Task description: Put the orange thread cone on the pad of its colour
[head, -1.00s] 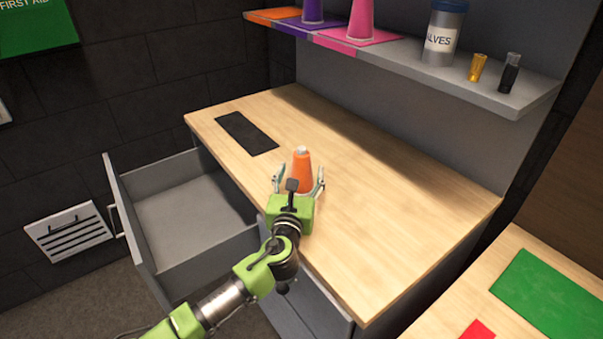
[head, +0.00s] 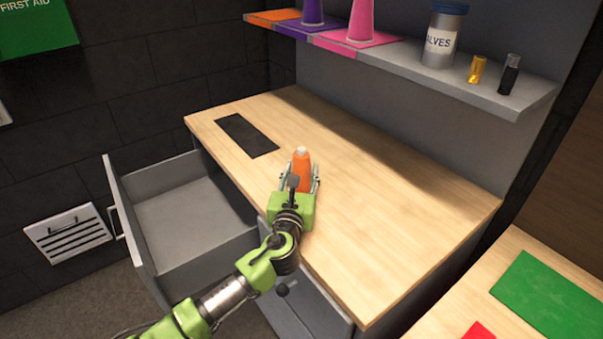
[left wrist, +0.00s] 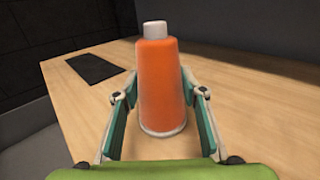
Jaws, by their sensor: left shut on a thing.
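The orange thread cone (head: 302,170) stands upright on the wooden worktop, with a pale tip on top. It also shows large in the left wrist view (left wrist: 160,85). My left gripper (head: 300,183) is shut on the cone, one finger on each side; its fingers also show in the left wrist view (left wrist: 160,108). The orange pad (head: 272,16) lies at the left end of the grey shelf above the worktop, and no cone stands on its visible part. My right gripper is not in view.
On the shelf (head: 480,92) stand a purple cone (head: 312,12) and a pink cone (head: 361,20) on their pads, a jar (head: 443,35) and two small bottles. A black mat (head: 246,134) lies on the worktop (head: 390,220). An open drawer (head: 190,215) juts out at left.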

